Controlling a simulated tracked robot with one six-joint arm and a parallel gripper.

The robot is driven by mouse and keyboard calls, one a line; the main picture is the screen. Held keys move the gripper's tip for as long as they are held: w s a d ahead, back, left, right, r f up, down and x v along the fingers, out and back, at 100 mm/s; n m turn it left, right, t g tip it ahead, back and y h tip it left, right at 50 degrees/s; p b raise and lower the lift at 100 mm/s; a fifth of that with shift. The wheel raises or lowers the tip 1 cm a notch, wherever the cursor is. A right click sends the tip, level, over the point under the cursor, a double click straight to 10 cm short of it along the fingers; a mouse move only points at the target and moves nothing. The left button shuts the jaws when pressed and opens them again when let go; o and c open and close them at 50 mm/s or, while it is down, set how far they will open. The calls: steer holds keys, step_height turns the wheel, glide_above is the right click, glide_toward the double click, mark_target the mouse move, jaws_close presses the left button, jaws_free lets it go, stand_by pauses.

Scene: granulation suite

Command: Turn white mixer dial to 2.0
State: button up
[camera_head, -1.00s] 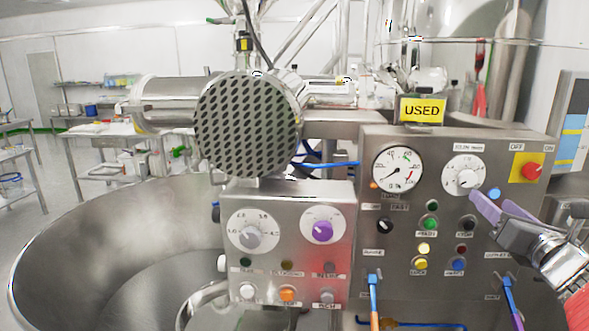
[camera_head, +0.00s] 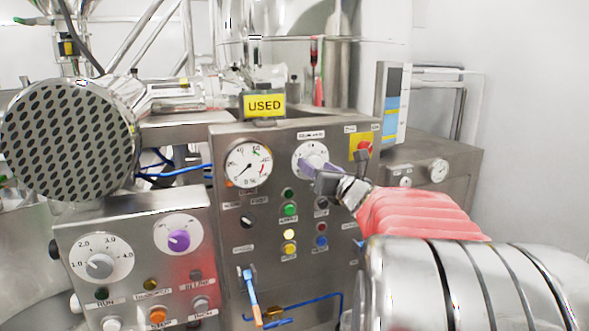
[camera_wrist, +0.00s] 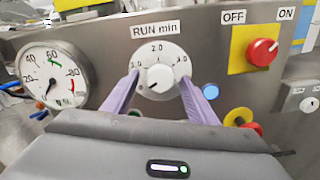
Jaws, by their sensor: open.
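The white dial (camera_wrist: 158,79) under the "RUN min" label has a scale with 2.0 at the top and 3.0 at the right. Its knob mark seems to point down and left, away from 2.0. The dial also shows in the head view (camera_head: 304,152), partly covered by my gripper. My gripper (camera_wrist: 159,88) is open, with one purple finger on each side of the knob in the wrist view. A gap shows between the fingers and the knob; I cannot tell how deep they reach. In the head view my gripper (camera_head: 310,167) is right in front of the dial.
A round gauge (camera_head: 248,164) is left of the dial. A red OFF/ON switch (camera_wrist: 262,52) on yellow is right of it, and small buttons (camera_head: 290,209) lie below. Another white dial (camera_head: 101,263) with a grey knob and a purple knob (camera_head: 179,240) are on the lower left panel.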

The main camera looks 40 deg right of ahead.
steer(key=shift+c, duration=0.5)
steer(key=c, duration=0.9)
steer(key=shift+a, duration=0.35)
steer(key=shift+c, duration=0.3)
steer(key=shift+d+r, duration=0.1)
steer(key=shift+d, duration=0.15)
steer(key=shift+m, duration=0.4)
